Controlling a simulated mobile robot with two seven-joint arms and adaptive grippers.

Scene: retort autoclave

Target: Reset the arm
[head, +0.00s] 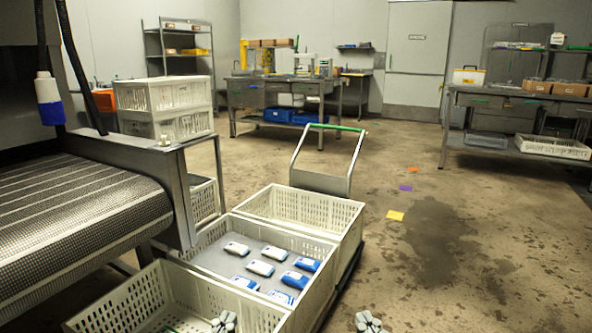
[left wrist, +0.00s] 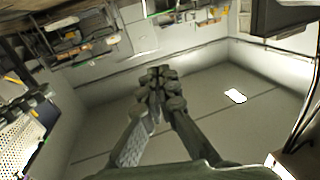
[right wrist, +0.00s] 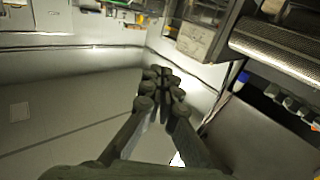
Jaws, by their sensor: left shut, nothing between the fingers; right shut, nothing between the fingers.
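My left gripper (head: 224,322) shows at the bottom edge of the head view, in front of the near white crate. In the left wrist view its fingers (left wrist: 160,82) are together with nothing between them. My right gripper (head: 368,322) shows at the bottom edge of the head view, over the floor to the right of the crates. In the right wrist view its fingers (right wrist: 161,80) are together and empty. Most of both arms is outside the head view.
White crates stand in a row: a near one (head: 130,300), a middle one (head: 325,284) holding several blue-and-white packs (head: 260,268), and a far one (head: 345,220) by a trolley handle (head: 322,180). A conveyor (head: 75,215) is at left.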

